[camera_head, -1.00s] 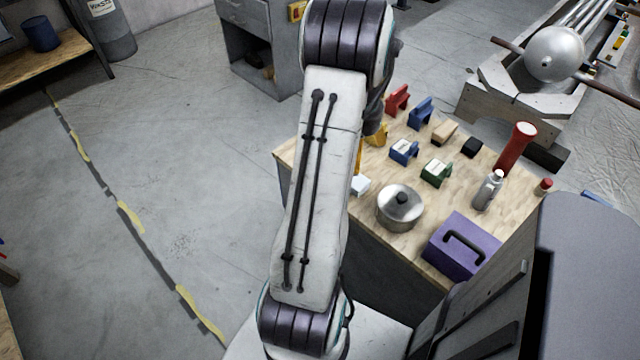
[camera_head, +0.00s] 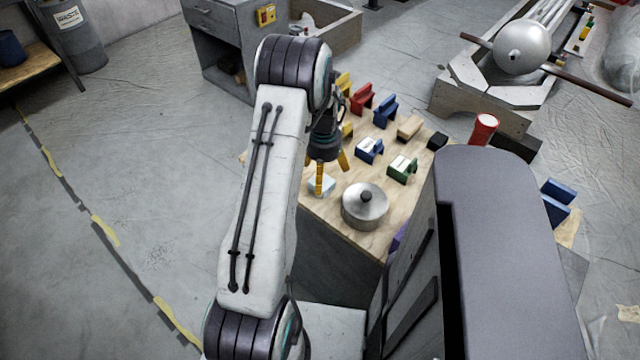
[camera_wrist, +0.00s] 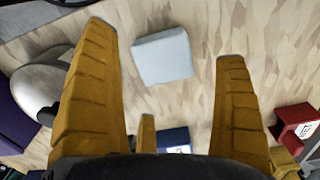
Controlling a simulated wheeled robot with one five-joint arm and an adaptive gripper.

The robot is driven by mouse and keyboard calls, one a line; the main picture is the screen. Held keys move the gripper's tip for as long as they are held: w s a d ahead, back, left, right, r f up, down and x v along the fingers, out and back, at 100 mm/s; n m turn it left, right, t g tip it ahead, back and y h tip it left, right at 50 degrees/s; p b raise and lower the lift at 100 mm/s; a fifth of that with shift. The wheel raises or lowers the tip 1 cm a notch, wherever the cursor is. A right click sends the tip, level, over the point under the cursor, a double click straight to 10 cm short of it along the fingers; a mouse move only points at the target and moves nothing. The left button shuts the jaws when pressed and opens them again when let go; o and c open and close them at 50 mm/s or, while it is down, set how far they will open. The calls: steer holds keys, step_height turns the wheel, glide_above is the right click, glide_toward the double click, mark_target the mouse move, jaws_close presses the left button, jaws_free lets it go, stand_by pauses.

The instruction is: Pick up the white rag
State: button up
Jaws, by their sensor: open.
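The white rag (camera_head: 324,189) is a small, pale, folded square lying flat on the wooden tabletop, left of the metal pot. One yellow finger of my gripper (camera_head: 331,170) covers part of it in the head view. In the wrist view the rag (camera_wrist: 162,57) shows whole, between the lines of the two main fingers and beyond the palm. My gripper (camera_wrist: 165,46) is open and empty, pointing down above the table. I cannot tell the exact height of the fingertips over the rag.
A lidded metal pot (camera_head: 365,207) stands right of the rag. A blue block-like item (camera_head: 369,150), a green one (camera_head: 402,170) and several others stand behind. A purple box (camera_head: 399,238) is mostly hidden by my body. The tabletop around the rag (camera_wrist: 190,95) is bare.

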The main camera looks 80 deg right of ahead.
steer(key=shift+w+d+f, duration=0.1)
steer(key=shift+f, duration=1.15)
steer(key=shift+w+f, duration=0.1)
steer(key=shift+f, duration=1.1)
steer(key=c, duration=1.1)
steer(key=shift+r, duration=0.15)
steer(key=shift+r, duration=0.55)
steer(key=r, duration=0.3)
steer(key=shift+s+a+r, duration=0.1)
steer(key=shift+s+a, duration=0.1)
steer(key=shift+s, duration=0.2)
steer(key=s+a+r, duration=0.1)
steer(key=s+r, duration=0.1)
steer(key=s, duration=0.1)
steer(key=s+a+r, duration=0.2)
steer(key=s, duration=0.1)
steer(key=s+a+r, duration=0.2)
steer(key=s, duration=0.1)
steer(key=shift+s+r+b, duration=0.2)
steer(key=shift+b, duration=0.15)
